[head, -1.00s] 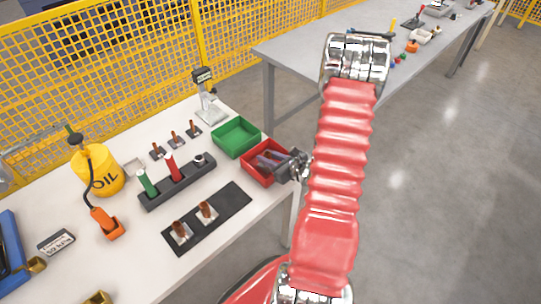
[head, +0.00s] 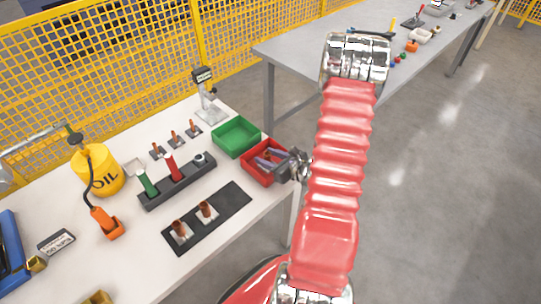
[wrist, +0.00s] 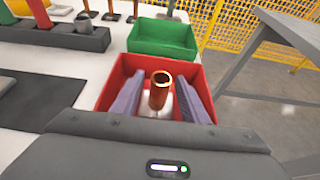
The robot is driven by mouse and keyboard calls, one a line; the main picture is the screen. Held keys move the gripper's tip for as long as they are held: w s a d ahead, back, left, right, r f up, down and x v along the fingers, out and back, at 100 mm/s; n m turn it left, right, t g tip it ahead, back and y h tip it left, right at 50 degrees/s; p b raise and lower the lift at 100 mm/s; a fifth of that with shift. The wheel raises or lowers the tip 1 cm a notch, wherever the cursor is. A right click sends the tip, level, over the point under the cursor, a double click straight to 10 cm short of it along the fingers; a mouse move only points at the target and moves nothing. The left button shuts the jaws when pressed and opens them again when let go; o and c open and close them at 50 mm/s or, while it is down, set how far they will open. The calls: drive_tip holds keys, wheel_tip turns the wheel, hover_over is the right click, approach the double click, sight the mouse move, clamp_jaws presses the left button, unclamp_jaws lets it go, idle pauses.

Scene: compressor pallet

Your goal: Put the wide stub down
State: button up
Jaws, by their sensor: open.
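A copper stub (wrist: 160,88) on a pale base stands roughly upright inside the red bin (wrist: 190,68), seen in the wrist view. My gripper (wrist: 157,92) is open, with one grey-purple finger on each side of the stub and visible gaps between them and it. In the head view my gripper (head: 268,158) reaches into the red bin (head: 252,172) from the right, and the stub is hard to make out there. Two more copper stubs, a left one (head: 180,229) and a right one (head: 207,210), stand on white plates on the black mat (head: 226,215).
A green bin (head: 236,137) adjoins the red bin. A dark rack (head: 180,184) holds a green and a red tool. Three thin copper stubs stand behind it, near a gauge stand (head: 208,108). A yellow oil can (head: 97,172) is at left. The table edge is close by.

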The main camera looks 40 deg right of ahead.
drive_tip(key=v, duration=1.2)
idle(0.6)
drive_tip(key=shift+r, duration=0.1)
drive_tip(key=w+a+r+n+g+y, duration=0.1)
drive_tip(key=a+r+n+g+y, duration=0.2)
drive_tip(key=a+n, duration=0.4)
drive_tip(key=a+r+n+g+y, duration=0.2)
drive_tip(key=a+r+n, duration=0.4)
drive_tip(key=a, duration=0.4)
drive_tip(key=w+a+r+n+g+y, duration=0.1)
drive_tip(key=a+r+n+g+y, duration=0.2)
drive_tip(key=a+n, duration=0.4)
drive_tip(key=s+a+r+n+h, duration=0.3)
drive_tip(key=r+n+h, duration=0.1)
drive_tip(key=r+n, duration=0.3)
drive_tip(key=s+a+r+n+h, duration=0.3)
drive_tip(key=s+r+n+h, duration=0.1)
drive_tip(key=r+n, duration=0.3)
drive_tip(key=shift+s+a+r+n, duration=0.2)
drive_tip(key=shift+r+n, duration=0.05)
drive_tip(key=shift+n, duration=0.55)
